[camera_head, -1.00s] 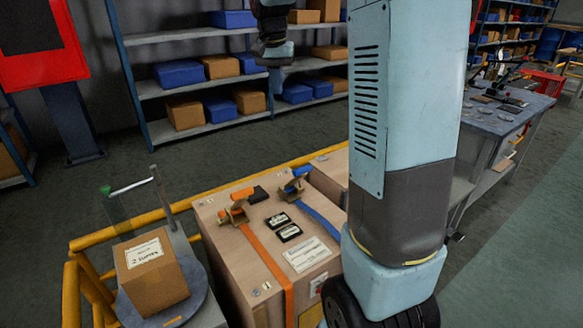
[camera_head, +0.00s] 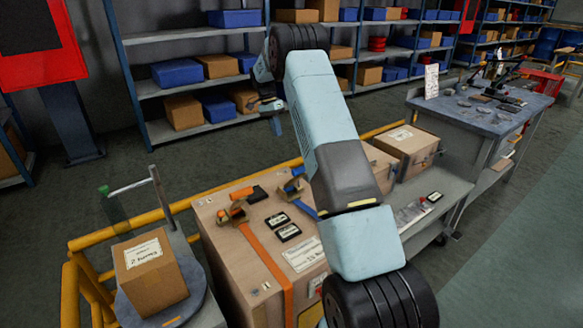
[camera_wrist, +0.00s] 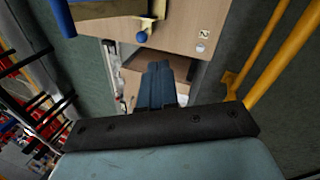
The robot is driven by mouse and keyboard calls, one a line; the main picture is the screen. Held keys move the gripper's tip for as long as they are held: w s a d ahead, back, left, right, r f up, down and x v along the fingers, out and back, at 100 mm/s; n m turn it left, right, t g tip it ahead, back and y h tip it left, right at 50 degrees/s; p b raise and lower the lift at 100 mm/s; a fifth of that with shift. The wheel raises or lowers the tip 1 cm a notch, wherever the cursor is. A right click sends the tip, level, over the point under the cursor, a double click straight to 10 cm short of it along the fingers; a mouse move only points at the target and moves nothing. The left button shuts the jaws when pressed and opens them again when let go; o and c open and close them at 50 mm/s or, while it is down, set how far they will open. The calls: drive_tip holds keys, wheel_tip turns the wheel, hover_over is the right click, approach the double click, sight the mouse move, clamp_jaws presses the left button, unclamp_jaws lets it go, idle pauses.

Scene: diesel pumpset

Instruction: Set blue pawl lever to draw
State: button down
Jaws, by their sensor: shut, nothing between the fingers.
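A blue-handled ratchet (camera_head: 292,187) with a blue strap sits on top of a wooden crate (camera_head: 238,262) in the head view, partly behind my arm. In the wrist view a blue bar (camera_wrist: 88,9) and a small blue ball knob (camera_wrist: 142,37) show at the top edge, beside brass-coloured metal. The knob appears to belong to the blue ratchet's pawl lever; its setting cannot be read. My gripper (camera_wrist: 158,68) is shut and empty, below the knob in the wrist picture and apart from it. In the head view my gripper (camera_head: 276,122) hangs above and beyond the crate.
An orange-handled ratchet (camera_head: 235,210) with an orange strap sits left of the blue one. A carton (camera_head: 150,272) stands at left, a workbench (camera_head: 480,115) at right.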

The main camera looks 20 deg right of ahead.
drive_tip(key=shift+m+g, duration=0.4)
drive_tip(key=shift+m, duration=0.1)
drive_tip(key=d+f, duration=0.1)
drive_tip(key=f, duration=0.4)
drive_tip(key=s+f, duration=0.1)
drive_tip(key=f, duration=0.4)
drive_tip(key=d+f, duration=0.1)
drive_tip(key=f, duration=0.4)
drive_tip(key=shift+s+d, duration=0.35)
drive_tip(key=shift+s, duration=0.05)
drive_tip(key=s, duration=0.1)
drive_tip(key=s+d, duration=0.1)
drive_tip(key=shift+s, duration=0.35)
drive_tip(key=shift+s+d, duration=0.2)
drive_tip(key=shift+s, duration=0.35)
